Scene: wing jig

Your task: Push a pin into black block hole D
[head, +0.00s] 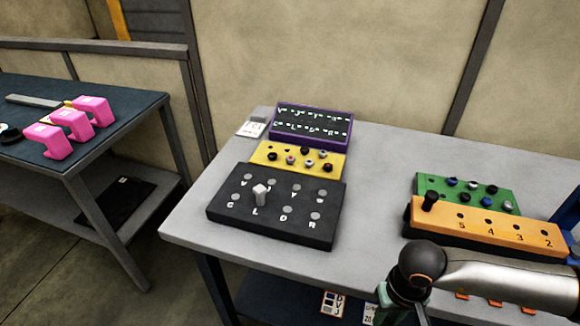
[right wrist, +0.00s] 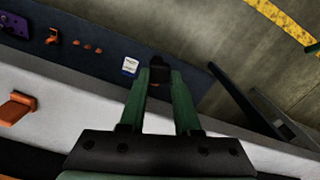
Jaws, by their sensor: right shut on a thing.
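The black block (head: 230,225) lies on the left part of the grey table, with two rows of lettered round holes. Hole D (head: 288,212) is in its front row, and no pin stands in it. A light grey pin (head: 260,195) stands upright at the hole by letter L, left of D. My right gripper (right wrist: 160,72) is shut on a small dark thing (right wrist: 160,64), probably a pin; its fingertips partly hide it. In the head view the gripper is low at the right, well away from the black block. My left gripper is not in view.
A yellow rack (head: 262,155) with several pins and a purple-framed board (head: 350,141) stand behind the block. At right are an orange numbered block (head: 480,240) with a black pin (head: 430,201) and a green pin rack (head: 426,184). The table between is clear.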

